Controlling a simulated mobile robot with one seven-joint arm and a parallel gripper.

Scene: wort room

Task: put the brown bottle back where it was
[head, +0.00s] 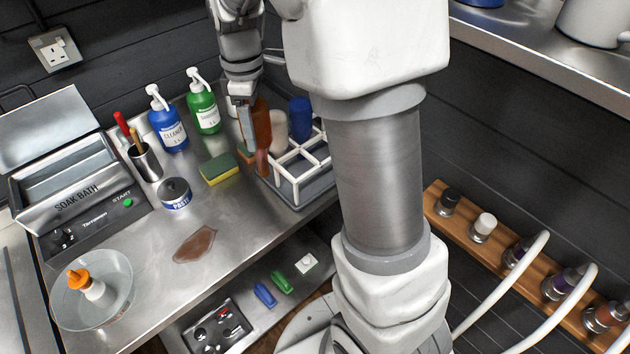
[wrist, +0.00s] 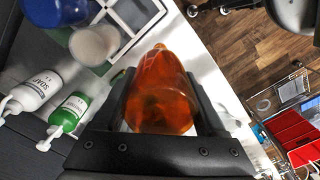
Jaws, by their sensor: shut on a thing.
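My gripper (head: 247,122) is shut on the brown bottle (head: 262,128), at the left back part of the divided rack (head: 290,186). In the wrist view the bottle (wrist: 162,92) is translucent amber and sits between the two black fingers. The rack has a white grid over a grey base. A blue bottle (head: 300,112) and a pale bottle (head: 278,124) stand at its back. The front compartments look empty. I cannot tell whether the bottle's base is inside a compartment or above it; the fingers and rack rails partly hide it.
A yellow-green sponge (head: 219,169) lies left of the rack. Blue (head: 167,126) and green (head: 204,108) pump bottles stand behind it. A paste tin (head: 175,193), tool cup (head: 146,163) and brown spill (head: 195,244) are farther left.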

